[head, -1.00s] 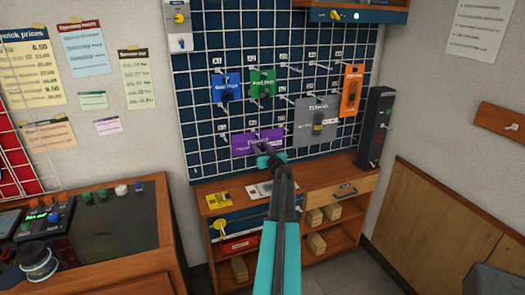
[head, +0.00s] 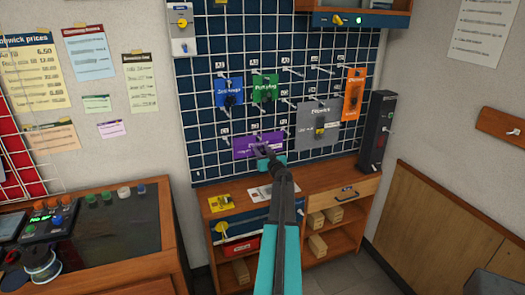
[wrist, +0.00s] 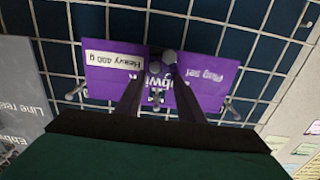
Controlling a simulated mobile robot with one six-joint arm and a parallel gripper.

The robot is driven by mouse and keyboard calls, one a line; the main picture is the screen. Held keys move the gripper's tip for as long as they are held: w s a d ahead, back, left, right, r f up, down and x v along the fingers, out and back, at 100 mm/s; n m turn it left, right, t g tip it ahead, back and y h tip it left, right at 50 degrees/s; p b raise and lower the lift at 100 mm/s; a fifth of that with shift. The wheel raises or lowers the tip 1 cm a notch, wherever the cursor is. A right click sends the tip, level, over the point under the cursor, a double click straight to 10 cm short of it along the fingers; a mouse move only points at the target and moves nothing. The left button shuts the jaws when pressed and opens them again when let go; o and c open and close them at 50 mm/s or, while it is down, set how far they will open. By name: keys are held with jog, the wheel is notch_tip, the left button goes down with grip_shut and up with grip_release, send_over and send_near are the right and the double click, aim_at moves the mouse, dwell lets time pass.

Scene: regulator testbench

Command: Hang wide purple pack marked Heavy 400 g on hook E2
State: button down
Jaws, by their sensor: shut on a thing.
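The wide purple pack (head: 242,149) is at the low left of the blue-backed wire grid (head: 208,165). In the wrist view its purple card (wrist: 112,72) appears upside down, with a white label reading Heavy 400 g. My gripper (head: 263,150) is shut on the pack near its middle; the dark fingers (wrist: 168,64) cover part of its print. The pack is close in front of the grid, under a row of small hook tags. I cannot tell whether a hook passes through it. The hook tags are too small to read surely, so I cannot single out E2.
Blue (head: 229,92), green (head: 265,88) and orange (head: 353,94) packs hang above. A wide grey pack (head: 310,128) hangs close to the right. Bare hooks stick out between them. A wooden shelf unit (head: 335,205) stands below, and a dark box (head: 376,135) stands at right.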

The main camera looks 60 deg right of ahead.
dwell(0.4)
jog(key=c, duration=1.2)
grip_release()
jog(key=shift+r, duration=0.1)
jog(key=shift+o, duration=0.5)
jog(key=shift+s, duration=0.1)
jog(key=b+v, duration=0.2)
jog(key=v, duration=1.1)
jog(key=shift+s+a, duration=0.25)
jog(key=shift+a, duration=0.05)
jog(key=shift+s, duration=0.1)
